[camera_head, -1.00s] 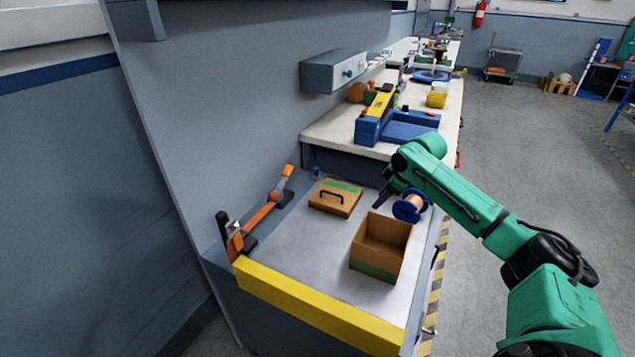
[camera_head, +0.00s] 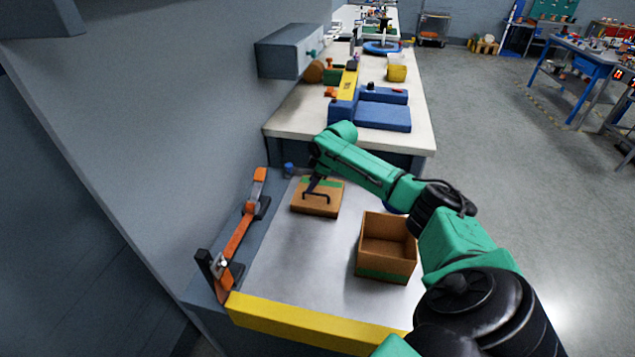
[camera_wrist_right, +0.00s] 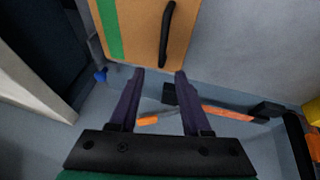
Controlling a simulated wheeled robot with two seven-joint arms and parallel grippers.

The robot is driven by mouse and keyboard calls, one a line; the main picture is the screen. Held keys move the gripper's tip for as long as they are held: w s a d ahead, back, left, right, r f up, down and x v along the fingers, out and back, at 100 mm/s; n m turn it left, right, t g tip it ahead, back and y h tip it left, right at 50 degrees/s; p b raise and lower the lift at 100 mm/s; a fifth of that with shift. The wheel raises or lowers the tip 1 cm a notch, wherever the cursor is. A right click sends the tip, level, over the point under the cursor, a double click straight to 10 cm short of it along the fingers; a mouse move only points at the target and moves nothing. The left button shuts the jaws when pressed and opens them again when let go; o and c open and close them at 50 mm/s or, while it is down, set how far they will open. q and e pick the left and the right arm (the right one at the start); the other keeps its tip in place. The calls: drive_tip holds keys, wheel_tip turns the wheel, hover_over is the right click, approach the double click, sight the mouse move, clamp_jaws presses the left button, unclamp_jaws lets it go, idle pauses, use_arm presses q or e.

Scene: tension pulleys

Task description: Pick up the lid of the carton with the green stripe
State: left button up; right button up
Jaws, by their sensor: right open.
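The lid (camera_head: 316,205) is a flat brown square with a green stripe and a black bar handle, lying on the grey worktop. It also shows at the top of the right wrist view (camera_wrist_right: 150,32). The open carton (camera_head: 387,249), brown with a green stripe low on its side, stands to the lid's right and nearer me. My right gripper (camera_head: 311,189) is over the lid's far left part, close to the handle. In the right wrist view its two fingers (camera_wrist_right: 155,75) are apart with nothing between them, and the handle lies beyond the fingertips. My left gripper is out of view.
An orange bar fixture (camera_head: 237,235) runs along the worktop's left side by the wall. A yellow edge (camera_head: 300,322) bounds the near side. The worktop between fixture and carton is clear.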

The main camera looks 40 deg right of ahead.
sight(319, 192)
drive_tip(key=x, duration=0.4)
drive_tip(key=shift+s+f, duration=0.2)
drive_tip(key=shift+r, duration=0.1)
clamp_jaws()
idle(1.0)
